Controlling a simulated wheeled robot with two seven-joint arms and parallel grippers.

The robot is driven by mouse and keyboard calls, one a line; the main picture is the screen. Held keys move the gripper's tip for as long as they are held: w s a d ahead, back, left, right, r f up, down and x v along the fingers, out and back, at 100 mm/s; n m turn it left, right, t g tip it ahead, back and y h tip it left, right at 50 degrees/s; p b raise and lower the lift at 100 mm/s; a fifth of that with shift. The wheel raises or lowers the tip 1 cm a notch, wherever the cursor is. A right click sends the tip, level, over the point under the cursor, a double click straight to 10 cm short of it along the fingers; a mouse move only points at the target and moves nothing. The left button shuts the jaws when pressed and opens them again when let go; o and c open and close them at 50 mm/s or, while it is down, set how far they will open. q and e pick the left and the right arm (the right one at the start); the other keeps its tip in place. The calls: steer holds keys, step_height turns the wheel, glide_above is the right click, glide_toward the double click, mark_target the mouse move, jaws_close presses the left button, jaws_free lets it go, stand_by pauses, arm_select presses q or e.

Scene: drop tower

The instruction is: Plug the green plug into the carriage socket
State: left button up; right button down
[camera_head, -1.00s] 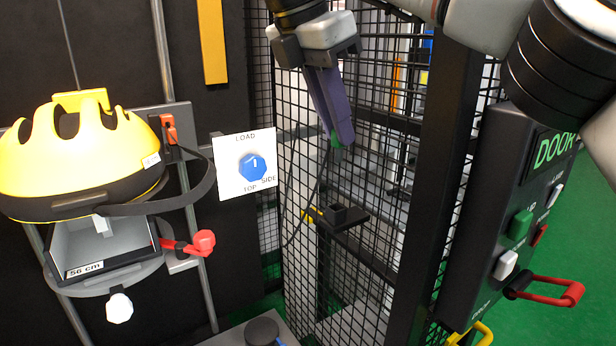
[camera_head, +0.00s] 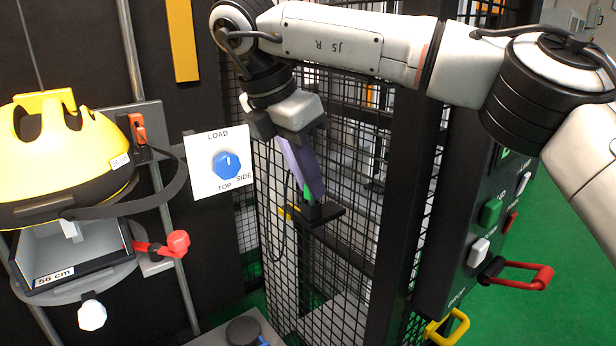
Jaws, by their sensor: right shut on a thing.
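My right gripper (camera_head: 312,196) reaches down in front of the mesh, its long purple fingers shut on the green plug (camera_head: 308,194). Only a little green shows at the fingertips. The plug is at a small black holder (camera_head: 329,213) on the mesh; I cannot tell whether it is in the holder or just above it. A dark cable hangs by the mesh beside it. The carriage (camera_head: 150,112) with the yellow helmet (camera_head: 62,150) is on the rails at the left, well apart from the gripper. I cannot make out its socket clearly. My left gripper is not in view.
A white LOAD sign with a blue knob (camera_head: 227,165) is between carriage and mesh. A red-handled lever (camera_head: 176,244) sticks out from the carriage. A dark post (camera_head: 402,190) and a button panel (camera_head: 470,235) with red and yellow handles stand right of the mesh.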

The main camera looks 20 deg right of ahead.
steer(key=shift+f, duration=0.15)
steer(key=shift+f, duration=0.15)
steer(key=c, duration=1.7)
jaws_free()
steer(key=shift+c, duration=0.2)
steer(key=shift+r, duration=0.2)
steer(key=w+v, duration=0.1)
steer(key=v, duration=0.9)
steer(key=shift+s, duration=0.25)
